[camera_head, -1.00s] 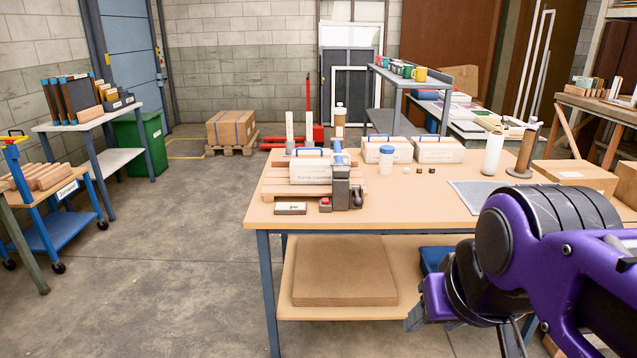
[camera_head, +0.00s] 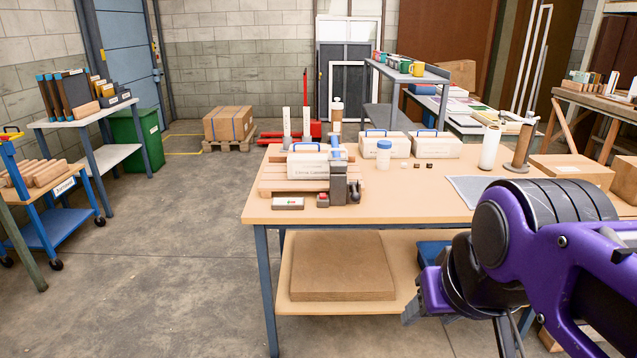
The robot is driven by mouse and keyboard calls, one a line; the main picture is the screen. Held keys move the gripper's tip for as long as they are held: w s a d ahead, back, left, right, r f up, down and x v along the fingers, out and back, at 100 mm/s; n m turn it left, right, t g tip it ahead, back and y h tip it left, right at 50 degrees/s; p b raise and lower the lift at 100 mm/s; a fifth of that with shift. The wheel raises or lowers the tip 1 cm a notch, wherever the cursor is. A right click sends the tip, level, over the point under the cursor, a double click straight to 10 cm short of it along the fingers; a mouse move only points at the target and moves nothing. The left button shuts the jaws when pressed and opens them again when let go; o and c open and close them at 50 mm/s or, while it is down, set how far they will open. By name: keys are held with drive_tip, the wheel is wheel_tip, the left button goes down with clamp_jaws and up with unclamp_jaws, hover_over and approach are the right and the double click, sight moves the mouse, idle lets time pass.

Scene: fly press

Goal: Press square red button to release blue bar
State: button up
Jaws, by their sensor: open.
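A small red button (camera_head: 322,196) sits on a dark block at the front edge of the wooden workbench (camera_head: 420,212). Directly right of it stands a dark grey press-like fixture (camera_head: 340,185). A blue bar (camera_head: 337,153) shows at the top of this fixture, partly in front of a white case. I cannot tell how the bar is held. My gripper (camera_head: 462,325) is at the lower right, in front of the workbench and below its top. It is open, apart from the button, and partly hidden by my own purple arm.
A labelled block (camera_head: 288,203) lies left of the button. A blue-lidded jar (camera_head: 384,154) and small dark pieces stand mid-bench. A flat brown board (camera_head: 342,268) lies on the lower shelf.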

clamp_jaws()
idle(1.6)
